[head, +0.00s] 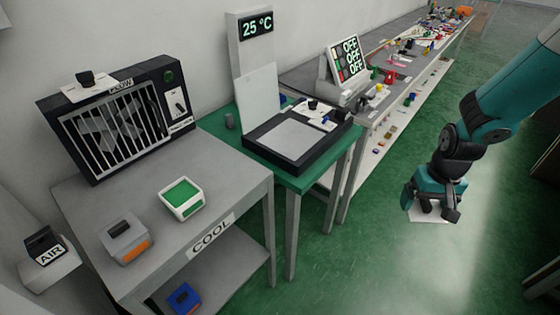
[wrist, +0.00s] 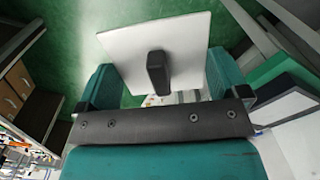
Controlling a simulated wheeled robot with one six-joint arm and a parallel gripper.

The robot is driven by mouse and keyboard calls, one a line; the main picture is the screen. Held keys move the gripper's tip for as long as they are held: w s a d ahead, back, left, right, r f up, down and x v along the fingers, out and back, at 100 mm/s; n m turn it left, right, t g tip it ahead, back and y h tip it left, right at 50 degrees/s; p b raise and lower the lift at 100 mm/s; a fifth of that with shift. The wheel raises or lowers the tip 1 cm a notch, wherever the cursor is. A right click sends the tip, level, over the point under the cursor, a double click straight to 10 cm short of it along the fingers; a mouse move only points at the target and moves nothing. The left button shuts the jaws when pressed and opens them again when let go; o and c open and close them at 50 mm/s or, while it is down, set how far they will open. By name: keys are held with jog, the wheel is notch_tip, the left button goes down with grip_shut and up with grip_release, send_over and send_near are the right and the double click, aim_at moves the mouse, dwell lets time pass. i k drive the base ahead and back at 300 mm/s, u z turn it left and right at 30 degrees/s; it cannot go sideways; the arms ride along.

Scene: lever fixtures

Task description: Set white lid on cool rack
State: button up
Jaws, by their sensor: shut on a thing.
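The white lid (wrist: 188,36) is a flat square plate with a dark knob (wrist: 158,72), seen in the wrist view between my gripper's teal fingers. In the head view my gripper (head: 436,208) hangs over the open floor at the right, with the lid (head: 428,215) under it, mostly hidden. My gripper is shut on the lid; the exact finger contact is hard to see. The cool rack (head: 244,182) is a grey table with a COOL label at the left, well away from my gripper. It has a lower shelf (head: 232,262).
On the rack stand a fan unit (head: 125,118), a green-filled white container (head: 181,199) and a grey-orange box (head: 125,240). A blue thing (head: 184,298) sits on the lower shelf. A green table (head: 300,182) and long cluttered bench stand beyond. Green floor between is clear.

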aim_at(216, 163)
jog(key=u, duration=0.35)
jog(key=i, duration=0.85)
jog(key=u, duration=0.55)
